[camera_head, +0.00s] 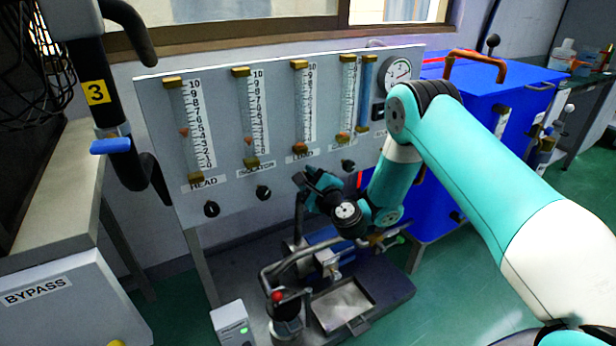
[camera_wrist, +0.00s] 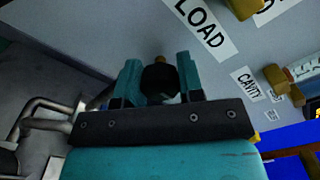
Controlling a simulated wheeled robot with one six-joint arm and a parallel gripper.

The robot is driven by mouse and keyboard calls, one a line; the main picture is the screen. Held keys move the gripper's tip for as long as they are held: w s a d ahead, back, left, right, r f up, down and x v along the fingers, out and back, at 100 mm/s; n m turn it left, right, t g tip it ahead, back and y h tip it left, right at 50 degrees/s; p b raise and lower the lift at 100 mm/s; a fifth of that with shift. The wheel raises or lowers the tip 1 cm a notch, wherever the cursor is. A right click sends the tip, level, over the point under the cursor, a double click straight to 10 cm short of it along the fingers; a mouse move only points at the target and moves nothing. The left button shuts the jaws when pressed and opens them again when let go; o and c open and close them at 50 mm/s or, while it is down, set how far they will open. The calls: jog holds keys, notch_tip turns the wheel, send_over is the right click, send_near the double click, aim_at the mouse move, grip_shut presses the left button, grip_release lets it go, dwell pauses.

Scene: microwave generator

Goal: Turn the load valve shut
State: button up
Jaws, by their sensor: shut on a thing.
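The load valve (camera_wrist: 160,84) is a black knob on the grey panel (camera_head: 225,190), below the LOAD label, which shows in the wrist view. My gripper (camera_wrist: 158,80) has one teal finger on each side of the knob and is shut on it. In the head view my gripper (camera_head: 312,182) is at the panel's lower edge and hides the load knob. The load tube (camera_head: 305,105) above has its red float near the bottom of the scale.
The head knob (camera_head: 211,209), the isolator knob (camera_head: 263,192) and the cavity knob (camera_head: 347,165) sit beside it in the same row. Pipes and a metal tray (camera_head: 343,305) are below. A blue cabinet (camera_head: 475,120) stands to the right.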

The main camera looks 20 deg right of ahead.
jog(key=shift+d, duration=0.1)
dwell(0.3)
jog(key=o, duration=0.9)
jog(key=shift+o, duration=0.2)
